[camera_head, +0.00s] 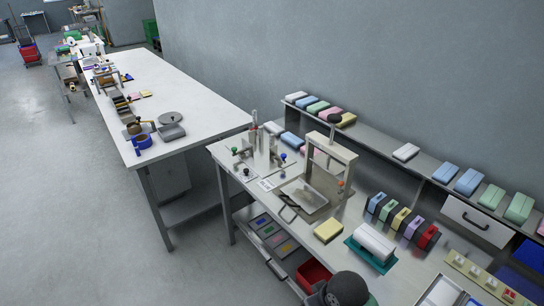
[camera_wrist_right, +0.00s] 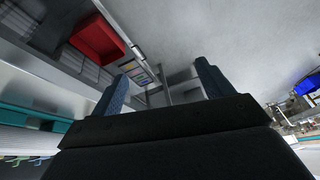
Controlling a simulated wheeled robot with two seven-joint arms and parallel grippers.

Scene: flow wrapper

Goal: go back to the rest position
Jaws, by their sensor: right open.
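My right gripper (camera_wrist_right: 162,72) shows in the right wrist view. Its two blue-grey fingers stand wide apart with nothing between them. Grey floor and the underside area of the bench lie beyond the fingers. In the head view, a dark rounded arm part of mine shows at the bottom edge, but no gripper fingers can be made out there. My left gripper is in neither view.
The work bench (camera_head: 225,153) holds a metal press frame (camera_head: 345,155), a yellow block (camera_head: 328,231), a white roll on a teal base (camera_head: 374,243) and several coloured packs. A red bin (camera_head: 314,274) sits below; it also shows in the wrist view (camera_wrist_right: 97,38). Left floor is clear.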

